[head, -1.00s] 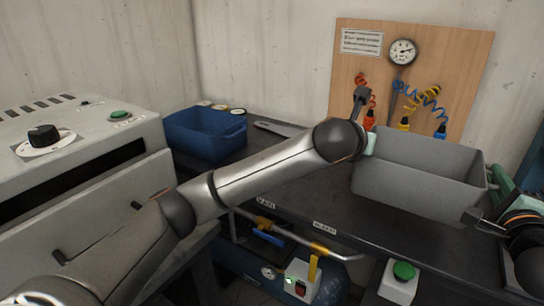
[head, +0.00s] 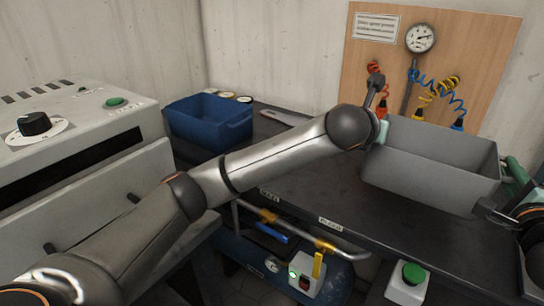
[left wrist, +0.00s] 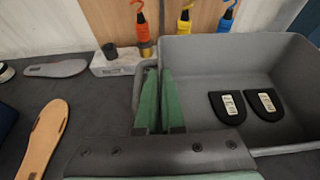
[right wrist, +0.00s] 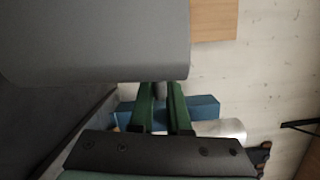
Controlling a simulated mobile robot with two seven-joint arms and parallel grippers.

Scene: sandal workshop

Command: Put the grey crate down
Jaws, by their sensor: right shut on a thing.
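The grey crate (head: 425,182) is at the right of the dark bench, level, its base close to the bench top; I cannot tell whether it touches. In the left wrist view, two black pads with white labels (left wrist: 228,108) lie inside the crate (left wrist: 285,62). My right gripper (right wrist: 161,92) is shut on the crate's right-end handle; the crate wall (right wrist: 95,40) fills the upper left of the right wrist view. My left gripper (left wrist: 159,75) is at the crate's left end, fingers almost together beside the handle (left wrist: 138,92). In the head view my left arm hides these fingers.
A blue crate (head: 208,122) stands at the bench's back left. A tan sole (left wrist: 43,135) and a grey sole (left wrist: 56,69) lie left of the grey crate. Behind it is a wooden board (head: 480,60) with coiled hoses. A green button box (head: 408,284) is at the front.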

